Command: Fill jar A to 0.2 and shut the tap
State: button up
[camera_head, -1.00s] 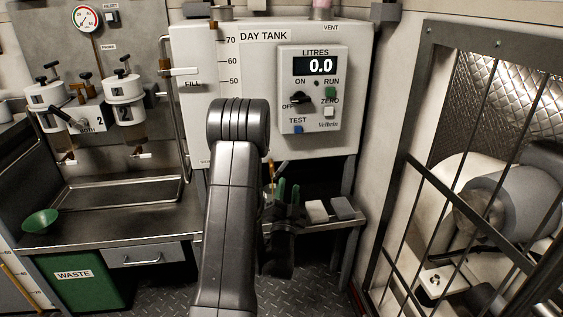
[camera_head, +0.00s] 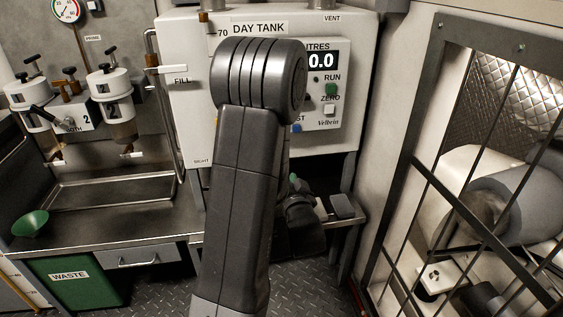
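No jar marked A can be made out. The white day tank (camera_head: 183,110) stands in the middle, marked FILL at its left. Two white-headed units with clear bowls, the left one (camera_head: 30,95) and the right one (camera_head: 108,82), hang on the left wall. A lever (camera_head: 58,120) sits between them beside the marks 2 and BOTH. My arm rises in front of the tank. My gripper cannot be made out; the arm's far end is largely hidden behind its own links.
A metal tray (camera_head: 110,190) lies on the left bench, with a green funnel (camera_head: 30,223) at its left. A green waste bin (camera_head: 85,280) is below. A grey block (camera_head: 343,206) rests on the shelf under the tank. A barred cage (camera_head: 420,130) closes the right side.

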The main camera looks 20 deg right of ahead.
jog(key=x, duration=0.7)
jog(key=shift+w+b, duration=0.3)
jog(key=shift+w, duration=0.05)
grip_shut()
